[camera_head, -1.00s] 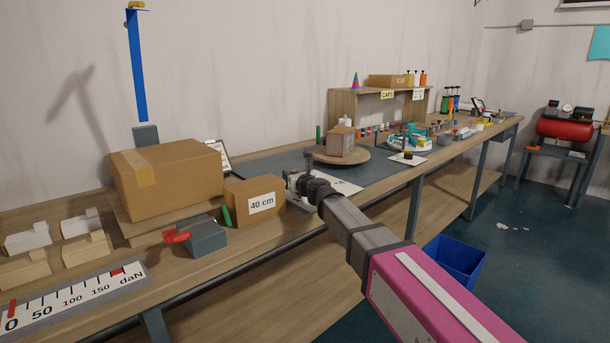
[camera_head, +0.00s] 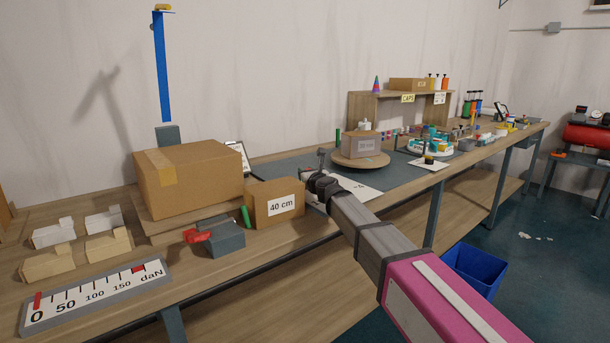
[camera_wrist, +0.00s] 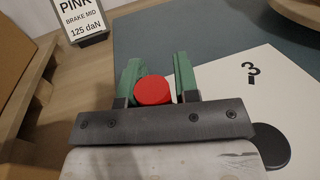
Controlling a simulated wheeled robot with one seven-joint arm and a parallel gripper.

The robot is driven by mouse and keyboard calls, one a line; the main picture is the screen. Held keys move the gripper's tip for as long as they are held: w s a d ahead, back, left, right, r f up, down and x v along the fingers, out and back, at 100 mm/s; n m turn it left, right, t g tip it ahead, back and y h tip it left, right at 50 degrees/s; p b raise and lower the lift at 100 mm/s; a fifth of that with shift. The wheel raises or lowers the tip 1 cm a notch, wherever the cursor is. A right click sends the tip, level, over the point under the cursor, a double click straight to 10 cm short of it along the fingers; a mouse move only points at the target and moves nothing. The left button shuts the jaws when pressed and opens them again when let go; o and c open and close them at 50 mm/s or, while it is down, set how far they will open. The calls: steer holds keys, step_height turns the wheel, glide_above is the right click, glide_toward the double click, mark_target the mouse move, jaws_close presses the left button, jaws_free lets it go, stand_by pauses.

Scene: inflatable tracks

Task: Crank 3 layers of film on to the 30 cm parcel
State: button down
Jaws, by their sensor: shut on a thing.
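My gripper (camera_wrist: 153,88) has its green fingers around a red round knob (camera_wrist: 153,91) and is shut on it, beside a white card (camera_wrist: 225,100) marked 3. In the head view my gripper (camera_head: 318,178) is by the same card (camera_head: 357,188), mostly hidden by my arm. The parcel (camera_head: 363,145) stands upright on a round wooden turntable (camera_head: 347,163) behind the card. Its front face looks greyish with a label too small to read; I cannot tell any film layers.
A box marked 40 cm (camera_head: 275,204) and a large carton (camera_head: 192,180) stand left of my gripper. A red-handled grey block (camera_head: 222,236) and a daN scale (camera_head: 95,295) are nearer the front. A sign reads PINK BRAKE MID 125 daN (camera_wrist: 82,20). A black disc (camera_wrist: 270,146) lies on the card.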

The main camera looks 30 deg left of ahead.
steer(key=shift+w+d+t+h, duration=0.3)
steer(key=shift+w+d+t, duration=0.1)
steer(key=shift+w+d, duration=0.2)
steer(key=c, duration=1.2)
jaws_free()
steer(key=shift+f, duration=0.1)
steer(key=shift+o, duration=1.4)
steer(key=shift+w+d, duration=0.1)
steer(key=shift+s+a, duration=0.2)
steer(key=shift+a, duration=0.05)
